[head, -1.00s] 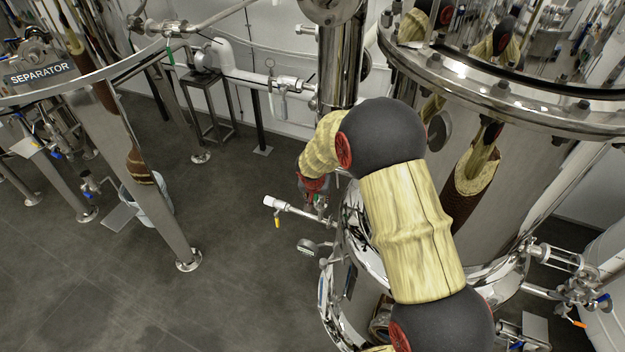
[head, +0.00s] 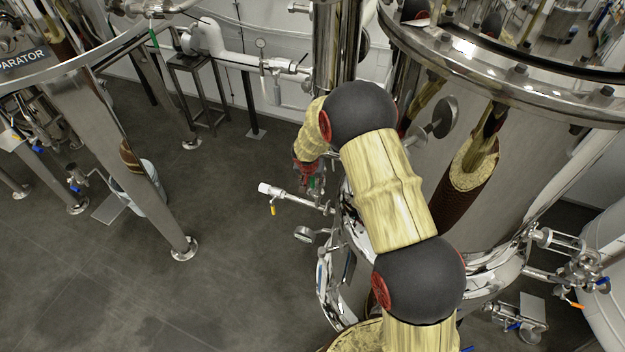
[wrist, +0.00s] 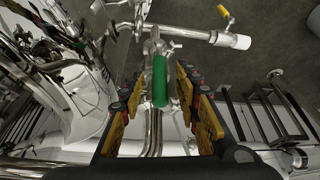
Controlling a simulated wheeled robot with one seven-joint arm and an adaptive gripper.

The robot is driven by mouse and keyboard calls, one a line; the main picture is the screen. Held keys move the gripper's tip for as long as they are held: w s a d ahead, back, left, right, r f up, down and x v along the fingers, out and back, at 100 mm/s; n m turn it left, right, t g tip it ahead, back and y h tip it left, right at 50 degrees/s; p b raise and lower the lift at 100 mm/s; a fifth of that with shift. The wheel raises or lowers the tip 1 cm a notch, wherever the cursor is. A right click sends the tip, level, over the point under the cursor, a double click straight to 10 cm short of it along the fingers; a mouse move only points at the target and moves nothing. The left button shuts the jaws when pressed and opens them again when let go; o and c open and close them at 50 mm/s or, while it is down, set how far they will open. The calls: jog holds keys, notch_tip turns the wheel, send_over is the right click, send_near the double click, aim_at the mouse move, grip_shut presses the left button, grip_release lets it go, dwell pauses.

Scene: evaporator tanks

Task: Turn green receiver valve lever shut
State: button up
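The green valve lever (wrist: 159,80) shows in the middle of the wrist view, on a metal valve joined to the pipework. In the head view only a small bit of green (head: 316,184) shows by my gripper (head: 309,178), partly hidden by it. My gripper (wrist: 156,88) is open in the wrist view. Its yellow-padded fingers stand on either side of the lever, with gaps on both sides. I cannot tell exactly how far the tips reach along the lever's depth.
A pipe with a white end and yellow lever (head: 271,190) juts out left of my gripper; it also shows in the wrist view (wrist: 227,38). The big steel tank (head: 520,170) stands right. Open floor (head: 230,270) lies left.

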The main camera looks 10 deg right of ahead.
jog(key=shift+c, duration=1)
grip_shut()
